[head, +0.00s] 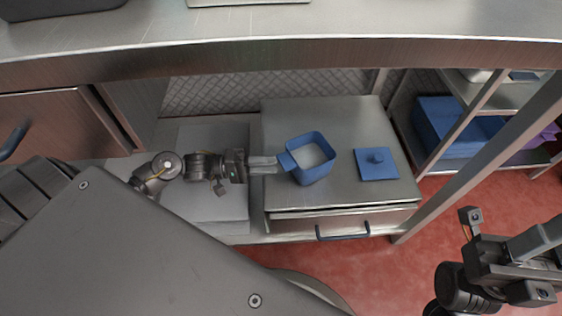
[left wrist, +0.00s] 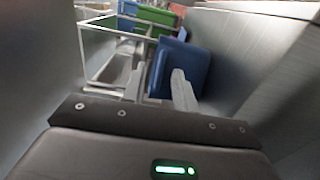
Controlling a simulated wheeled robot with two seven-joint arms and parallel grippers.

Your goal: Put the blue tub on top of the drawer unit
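The blue tub (head: 318,174), open at the top and pale inside, stands upright on top of the steel drawer unit (head: 340,199).
A blue lid with a knob (head: 377,168) lies right of the tub on the unit. A steel counter (head: 300,48) overhangs behind and above. A rack with a blue bin (head: 440,115) stands at the right. A lower grey surface (head: 215,205) lies left.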

